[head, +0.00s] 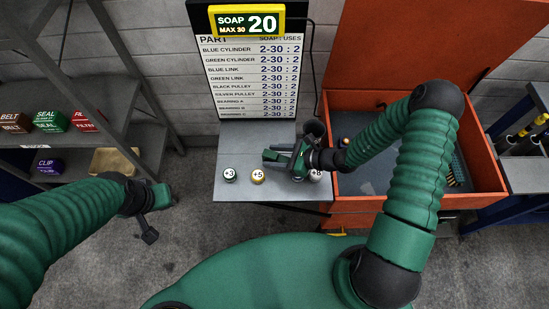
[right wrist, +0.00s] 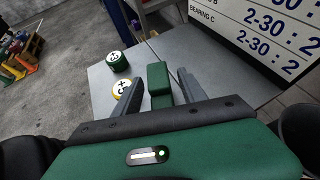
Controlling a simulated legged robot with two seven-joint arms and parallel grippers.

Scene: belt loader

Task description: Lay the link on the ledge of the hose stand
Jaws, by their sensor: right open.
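A green block (right wrist: 158,78), which looks like the link, stands between the fingers of my right gripper (right wrist: 155,85) in the right wrist view. In the head view my right gripper (head: 272,155) is low over a grey shelf (head: 232,188) below the price board, and is open. I cannot tell whether the fingers touch the block. My left gripper (head: 155,212) is at the left over the floor, away from the shelf; its jaw state is unclear. No part is plainly recognisable as the hose stand.
Buttons marked +3 (head: 230,175), +5 (head: 258,176) and +8 (head: 316,176) line the shelf's front. The price board (head: 252,75) rises behind. An orange open chest (head: 484,206) is at right, a parts rack (head: 100,85) at left.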

